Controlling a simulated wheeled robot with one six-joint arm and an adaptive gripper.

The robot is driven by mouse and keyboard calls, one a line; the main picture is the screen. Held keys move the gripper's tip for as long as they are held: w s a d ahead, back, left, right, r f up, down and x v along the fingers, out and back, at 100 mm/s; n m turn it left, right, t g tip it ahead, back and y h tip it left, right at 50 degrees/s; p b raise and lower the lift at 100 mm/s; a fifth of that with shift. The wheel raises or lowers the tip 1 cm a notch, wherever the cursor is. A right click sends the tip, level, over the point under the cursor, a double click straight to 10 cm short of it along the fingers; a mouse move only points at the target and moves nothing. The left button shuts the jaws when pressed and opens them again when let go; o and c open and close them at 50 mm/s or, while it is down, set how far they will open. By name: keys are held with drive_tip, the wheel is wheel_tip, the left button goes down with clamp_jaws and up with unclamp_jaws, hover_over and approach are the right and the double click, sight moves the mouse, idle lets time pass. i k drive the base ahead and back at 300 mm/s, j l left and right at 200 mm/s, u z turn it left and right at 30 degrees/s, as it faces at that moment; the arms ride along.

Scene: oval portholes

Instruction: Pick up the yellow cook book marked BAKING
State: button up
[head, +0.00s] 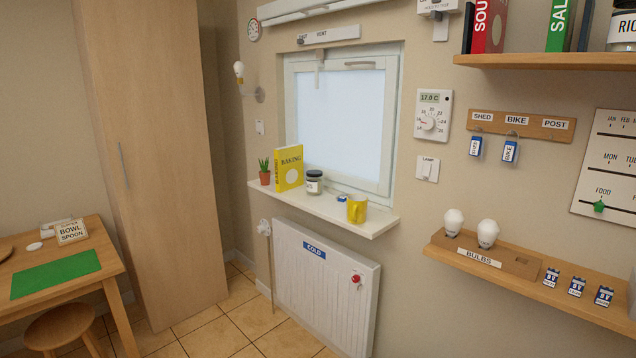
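The yellow cook book marked BAKING (289,168) stands upright on the white window sill (325,210), near its left end. Its cover and spine face me. A small potted plant (265,173) stands just left of it, and a jar with a dark lid (314,182) stands close on its right. My gripper is not in view.
A yellow mug (357,208) and a small blue item (341,198) are further right on the sill. A white radiator (322,285) is below. A wooden table (110,268) and stool are at left, a bulb shelf (560,290) at right. Tiled floor shows between the table and radiator.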

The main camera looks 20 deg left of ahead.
sight(289, 166)
drive_tip(key=i+j, duration=0.15)
drive_tip(key=j, duration=0.2)
drive_tip(key=i+j, duration=0.2)
drive_tip(key=j, duration=0.2)
drive_tip(key=i+j, duration=0.15)
drive_tip(key=j, duration=0.2)
drive_tip(key=i+j, duration=0.2)
drive_tip(key=j, duration=0.2)
drive_tip(key=i+j, duration=0.15)
drive_tip(key=j, duration=0.2)
drive_tip(key=i+j, duration=0.15)
drive_tip(key=j, duration=0.2)
drive_tip(key=i+j, duration=0.2)
drive_tip(key=j, duration=0.2)
drive_tip(key=i+j, duration=0.15)
drive_tip(key=j, duration=0.2)
drive_tip(key=i+l+z, duration=0.15)
drive_tip(key=l, duration=0.2)
drive_tip(key=i+l+z, duration=0.15)
drive_tip(key=l, duration=0.25)
drive_tip(key=i+l+z, duration=0.2)
drive_tip(key=l, duration=0.1)
